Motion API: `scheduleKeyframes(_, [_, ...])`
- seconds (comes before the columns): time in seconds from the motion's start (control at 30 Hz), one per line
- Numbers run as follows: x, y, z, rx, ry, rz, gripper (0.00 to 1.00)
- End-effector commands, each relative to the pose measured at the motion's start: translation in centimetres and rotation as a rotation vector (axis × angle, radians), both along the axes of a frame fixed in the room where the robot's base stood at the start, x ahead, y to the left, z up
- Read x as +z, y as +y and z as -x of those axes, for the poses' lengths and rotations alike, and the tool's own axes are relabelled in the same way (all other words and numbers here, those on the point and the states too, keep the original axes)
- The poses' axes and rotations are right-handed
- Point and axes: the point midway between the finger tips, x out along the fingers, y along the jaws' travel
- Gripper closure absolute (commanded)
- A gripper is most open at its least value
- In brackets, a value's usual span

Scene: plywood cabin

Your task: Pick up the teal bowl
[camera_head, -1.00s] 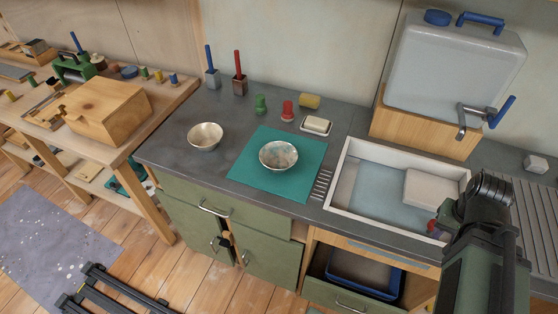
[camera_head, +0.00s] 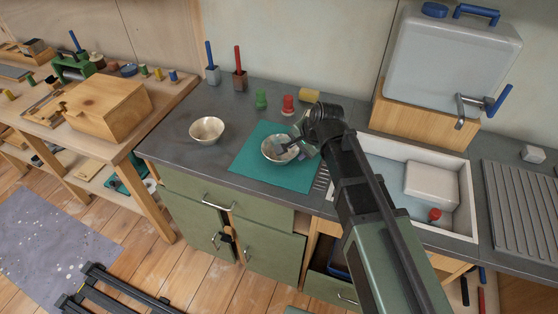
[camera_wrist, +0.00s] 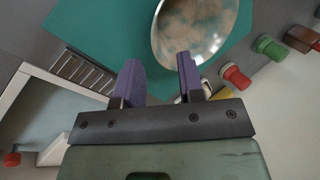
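Two bowls stand on the dark counter, and neither is plainly teal. A bowl with a mottled whitish and brown inside (camera_head: 270,152) stands on a teal mat (camera_head: 262,179); a plain pale metallic bowl (camera_head: 207,131) stands to its left, off the mat. My gripper (camera_head: 292,146) is over the right side of the mat bowl and hides part of it. In the wrist view my gripper (camera_wrist: 158,68) has its two purple fingers apart with nothing held. The mat bowl (camera_wrist: 200,25) lies beyond them; its rim runs between the fingertips in the picture, and contact cannot be told.
Behind the mat stand a green (camera_head: 261,100) and a red stopper-like piece (camera_head: 288,104) and a yellow cylinder (camera_head: 309,95). A white-rimmed sink (camera_head: 462,190) lies to the right, below a grey water container (camera_head: 450,65). The counter left of the mat is mostly clear.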

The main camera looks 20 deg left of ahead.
Motion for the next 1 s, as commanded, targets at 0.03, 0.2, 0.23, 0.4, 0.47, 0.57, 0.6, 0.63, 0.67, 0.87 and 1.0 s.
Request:
scheduleKeyframes(0.03, [-1.1, 0.3, -0.1, 0.001, 0.0, 0.0, 0.64])
scheduleKeyframes(0.2, [-1.3, 0.5, -0.2, 0.002, -0.001, 0.0, 0.64])
scheduleKeyframes(0.23, [-1.8, 0.6, -0.2, 0.002, -0.001, 0.0, 0.64])
scheduleKeyframes(0.4, [-5.2, 1.8, -0.7, 0.002, -0.001, 0.0, 0.64])
scheduleKeyframes(0.47, [-5.8, 2.1, -0.8, 0.001, 0.0, 0.0, 0.64])
scheduleKeyframes(0.57, [-5.7, 2.3, -0.9, 0.001, 0.0, 0.0, 0.64])
scheduleKeyframes(0.6, [-5.5, 2.2, -0.8, 0.001, 0.0, 0.0, 0.64])
scheduleKeyframes(0.63, [-5.4, 2.2, -0.8, 0.001, 0.0, 0.0, 0.64])
scheduleKeyframes(0.67, [-5.4, 2.2, -0.8, 0.001, 0.0, 0.0, 0.64])
scheduleKeyframes(0.87, [-5.4, 2.2, -0.8, 0.001, 0.0, 0.001, 0.9])
scheduleKeyframes(1.0, [-5.4, 2.2, -0.8, 0.002, 0.0, 0.001, 1.0])
